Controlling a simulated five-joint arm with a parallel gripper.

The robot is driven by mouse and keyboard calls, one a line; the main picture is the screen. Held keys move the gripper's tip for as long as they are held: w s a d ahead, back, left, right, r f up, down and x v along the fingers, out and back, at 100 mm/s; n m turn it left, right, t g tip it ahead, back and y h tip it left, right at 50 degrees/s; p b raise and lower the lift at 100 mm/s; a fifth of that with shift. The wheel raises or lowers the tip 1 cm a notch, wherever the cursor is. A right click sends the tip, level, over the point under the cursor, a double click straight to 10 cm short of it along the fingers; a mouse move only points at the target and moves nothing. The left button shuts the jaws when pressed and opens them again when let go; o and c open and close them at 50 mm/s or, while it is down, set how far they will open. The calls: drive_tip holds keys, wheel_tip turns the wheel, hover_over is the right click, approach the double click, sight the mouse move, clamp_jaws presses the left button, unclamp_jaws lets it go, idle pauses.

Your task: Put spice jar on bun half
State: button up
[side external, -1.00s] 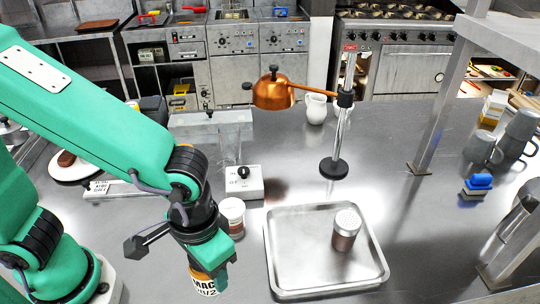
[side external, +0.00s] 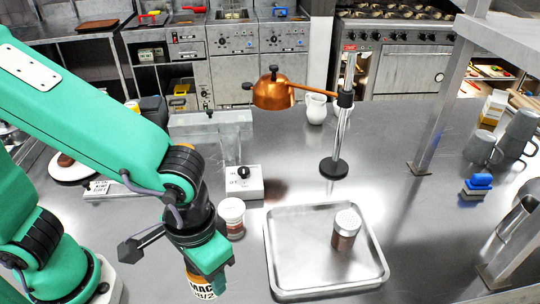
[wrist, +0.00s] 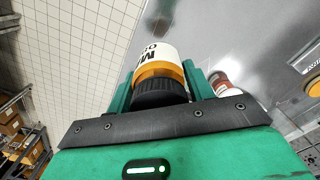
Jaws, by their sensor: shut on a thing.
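The spice jar is held in my gripper (side external: 210,264); its white and orange label (side external: 201,287) shows at the bottom of the side view. In the wrist view the jar (wrist: 158,65) shows its label and black ribbed end between the green fingers (wrist: 164,88). My gripper is shut on it. A brown rounded thing (side external: 66,159), which looks like the bun half, lies on a white plate (side external: 62,176) at the far left, partly behind my arm. The gripper is well to the right of it and nearer the camera.
A white-lidded jar (side external: 231,220) stands close behind my gripper. A metal tray (side external: 295,265) with a shaker (side external: 346,230) is to the right. A scale-like box (side external: 245,183) and a lamp stand (side external: 334,168) stand behind. Bare steel counter lies right of the tray.

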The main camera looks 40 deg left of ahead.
drive_tip(key=w+a+r+n, duration=0.1)
drive_tip(key=w+a+n, duration=0.45)
drive_tip(key=w, duration=0.35)
drive_tip(key=w+a+r+n, duration=0.1)
drive_tip(key=w+a+n, duration=0.4)
drive_tip(key=w, duration=0.4)
drive_tip(key=w+a+n, duration=0.4)
drive_tip(key=a, duration=0.7)
drive_tip(key=w+a+n, duration=0.4)
drive_tip(key=a, duration=0.7)
drive_tip(key=shift+a+r, duration=0.25)
drive_tip(key=shift+r, duration=0.2)
drive_tip(key=shift+w+a+n, duration=0.1)
drive_tip(key=shift+n, duration=0.15)
drive_tip(key=w+a+f, duration=0.1)
drive_tip(key=a+f, duration=0.6)
drive_tip(key=a, duration=0.4)
drive_tip(key=shift+a, duration=0.2)
drive_tip(key=shift+f, duration=2)
